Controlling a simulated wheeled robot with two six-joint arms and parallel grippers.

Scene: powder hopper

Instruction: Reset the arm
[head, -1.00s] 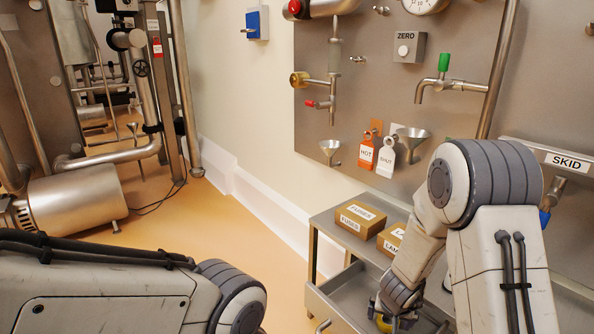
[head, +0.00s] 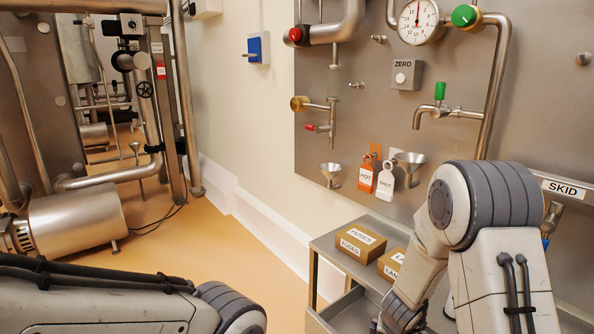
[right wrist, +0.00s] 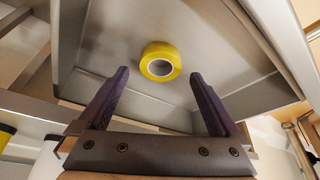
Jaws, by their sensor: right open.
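My right arm (head: 488,215) reaches down in the head view over the lower tray of a metal cart, and its gripper is cut off by the bottom edge. In the right wrist view my right gripper (right wrist: 158,73) is open, with its two dark fingers apart and nothing between them. A yellow tape roll (right wrist: 175,73) lies in the metal tray (right wrist: 90,65) beyond the fingertips, apart from them. My left arm (head: 100,300) lies across the lower left of the head view, and its gripper is out of view.
Two labelled cardboard boxes, one marked fuses (head: 358,243) and one partly hidden (head: 392,263), stand on the cart's top shelf (head: 330,240). A steel panel (head: 350,110) with valves, funnels and hanging tags rises behind. Open orange floor (head: 200,240) lies at centre left.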

